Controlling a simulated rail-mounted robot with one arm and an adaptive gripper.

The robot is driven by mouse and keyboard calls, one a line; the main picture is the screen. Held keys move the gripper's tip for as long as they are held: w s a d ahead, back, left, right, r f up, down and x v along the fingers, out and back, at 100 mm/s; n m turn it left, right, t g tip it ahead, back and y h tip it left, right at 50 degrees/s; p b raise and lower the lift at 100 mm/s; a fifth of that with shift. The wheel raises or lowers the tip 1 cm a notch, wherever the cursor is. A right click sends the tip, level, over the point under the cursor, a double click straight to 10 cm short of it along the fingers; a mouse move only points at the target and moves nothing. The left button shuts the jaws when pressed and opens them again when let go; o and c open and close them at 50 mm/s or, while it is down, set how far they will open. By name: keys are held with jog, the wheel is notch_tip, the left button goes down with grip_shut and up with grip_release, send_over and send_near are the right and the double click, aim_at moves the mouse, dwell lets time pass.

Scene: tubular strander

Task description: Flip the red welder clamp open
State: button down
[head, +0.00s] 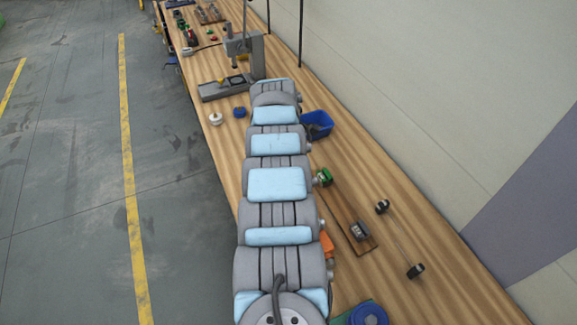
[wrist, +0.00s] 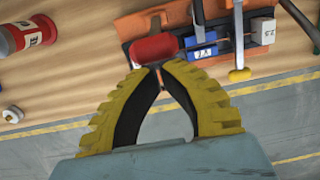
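The red welder clamp appears to be the red, scoop-shaped part (wrist: 153,47) at the top middle of the wrist view, on an orange-and-dark base (wrist: 128,28). My gripper (wrist: 160,68) has yellow ribbed fingers with dark inner pads. Its fingertips come together just below the red part's near edge. They look shut, with no clear object between them. Whether the tips touch the red part cannot be told. In the head view my arm stretches up the bench, and my gripper does not show there. I cannot pick out the clamp for sure in the head view.
Beside the red part are a blue labelled block (wrist: 203,50), a grey labelled block (wrist: 263,30) and a yellow-ended lever (wrist: 239,74). A red-and-white cylinder (wrist: 25,36) lies left. The bench edge is near my fingers. A blue bin (head: 318,122) and a press stand (head: 255,58) occupy the bench.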

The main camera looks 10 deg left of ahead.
jog(key=shift+w+d+r, duration=0.1)
jog(key=shift+w+d, duration=0.1)
jog(key=shift+d, duration=0.05)
jog(key=shift+r, duration=0.15)
dwell(0.6)
notch_tip(320, 180, up, 12)
jog(key=a, duration=0.1)
jog(key=shift+s+f, duration=0.2)
jog(key=shift+s, duration=0.15)
jog(key=shift+a, duration=0.1)
dwell(0.4)
